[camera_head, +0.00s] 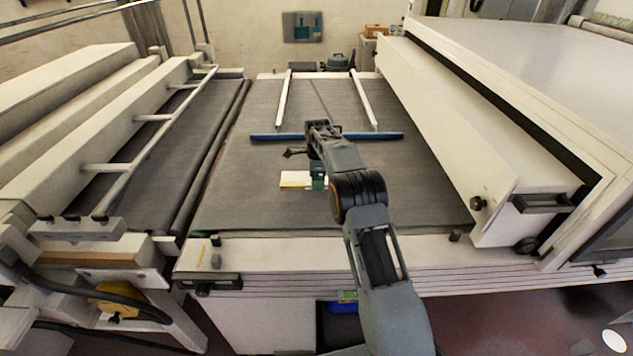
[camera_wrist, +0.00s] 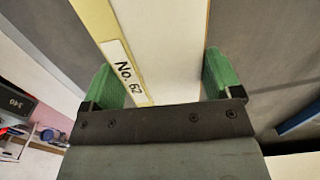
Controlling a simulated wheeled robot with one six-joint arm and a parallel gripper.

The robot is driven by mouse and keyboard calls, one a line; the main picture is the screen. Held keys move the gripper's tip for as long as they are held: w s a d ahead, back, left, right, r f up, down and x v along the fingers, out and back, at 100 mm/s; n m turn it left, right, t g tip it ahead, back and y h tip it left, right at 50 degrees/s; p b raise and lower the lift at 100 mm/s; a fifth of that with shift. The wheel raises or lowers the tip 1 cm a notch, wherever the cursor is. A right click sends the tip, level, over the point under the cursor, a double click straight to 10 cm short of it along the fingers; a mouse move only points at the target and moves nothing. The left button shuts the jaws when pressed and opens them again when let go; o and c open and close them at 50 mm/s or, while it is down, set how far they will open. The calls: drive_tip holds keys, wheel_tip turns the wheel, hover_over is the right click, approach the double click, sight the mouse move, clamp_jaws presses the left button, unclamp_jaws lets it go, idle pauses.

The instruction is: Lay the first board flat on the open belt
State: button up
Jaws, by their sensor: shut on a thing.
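The board (camera_head: 296,179) is white with a yellow edge strip, low over the near middle of the dark grey belt (camera_head: 250,205). My gripper (camera_head: 319,176) is at its right end, with a green finger showing. In the wrist view the board (camera_wrist: 165,40) lies between the green fingers of my gripper (camera_wrist: 160,80), which is shut on it. A label on its yellow side reads "No. 62". My arm hides part of the board's right end. I cannot tell whether its underside touches the belt.
A blue bar (camera_head: 270,137) crosses the belt beyond my gripper, with two pale rails (camera_head: 284,98) behind it. A long cream housing (camera_head: 470,130) borders the belt on the right. A dark roller (camera_head: 213,150) runs along the left. The belt around the board is clear.

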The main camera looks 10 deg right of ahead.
drive_tip(key=shift+w+f, duration=0.35)
drive_tip(key=shift+f, duration=0.2)
drive_tip(key=shift+f+p, duration=0.7)
drive_tip(key=shift+f, duration=0.75)
drive_tip(key=shift+f, duration=0.15)
drive_tip(key=o, duration=0.9)
